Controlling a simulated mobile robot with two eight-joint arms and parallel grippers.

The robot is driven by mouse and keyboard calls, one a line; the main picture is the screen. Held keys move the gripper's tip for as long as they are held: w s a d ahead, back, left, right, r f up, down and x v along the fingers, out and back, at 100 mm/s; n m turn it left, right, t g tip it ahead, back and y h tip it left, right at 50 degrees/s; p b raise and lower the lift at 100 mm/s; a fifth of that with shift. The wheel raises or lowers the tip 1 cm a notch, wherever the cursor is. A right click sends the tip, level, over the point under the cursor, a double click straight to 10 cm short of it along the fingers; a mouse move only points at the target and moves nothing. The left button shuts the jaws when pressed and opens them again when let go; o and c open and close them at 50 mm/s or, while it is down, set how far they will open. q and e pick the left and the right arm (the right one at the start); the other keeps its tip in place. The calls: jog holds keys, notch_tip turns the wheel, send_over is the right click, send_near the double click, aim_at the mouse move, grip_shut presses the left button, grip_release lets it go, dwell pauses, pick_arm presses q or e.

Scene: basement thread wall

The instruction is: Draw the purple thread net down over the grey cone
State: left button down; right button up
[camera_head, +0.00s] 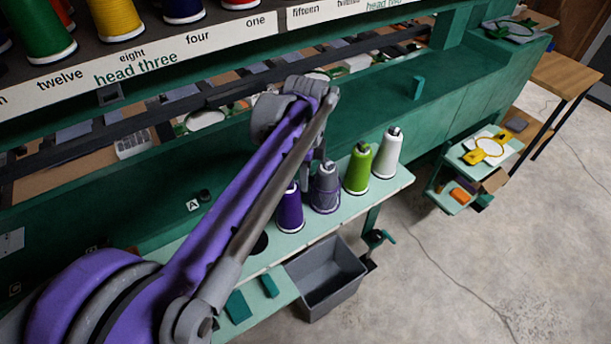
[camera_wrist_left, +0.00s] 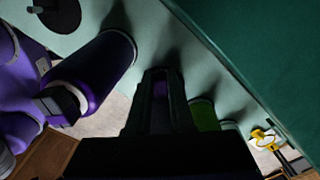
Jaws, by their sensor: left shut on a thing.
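The grey cone (camera_head: 326,190) stands upright on the pale green shelf in the head view, between a purple cone (camera_head: 290,208) and a lime green cone (camera_head: 358,170). Its sides have a purple-grey tint, which looks like the purple thread net (camera_head: 325,202) around it; how far down it reaches is unclear. My left gripper (camera_head: 318,163) is above the cone's top, pointing down. In the left wrist view its dark fingers (camera_wrist_left: 161,95) are shut on a narrow purple piece, apparently the net. The gripper hides the grey cone there. My right gripper is not in view.
A white cone (camera_head: 388,153) stands right of the green one. The purple cone (camera_wrist_left: 98,70) is close beside my fingers in the left wrist view. The pale shelf (camera_head: 398,184) has a grey bin (camera_head: 326,282) below it. A green machine wall rises behind.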

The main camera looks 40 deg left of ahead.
pick_arm(q)
jog(key=c, duration=0.7)
grip_release()
notch_tip(320, 180, up, 11)
jog(key=shift+p, duration=0.45)
jog(key=shift+f, duration=0.1)
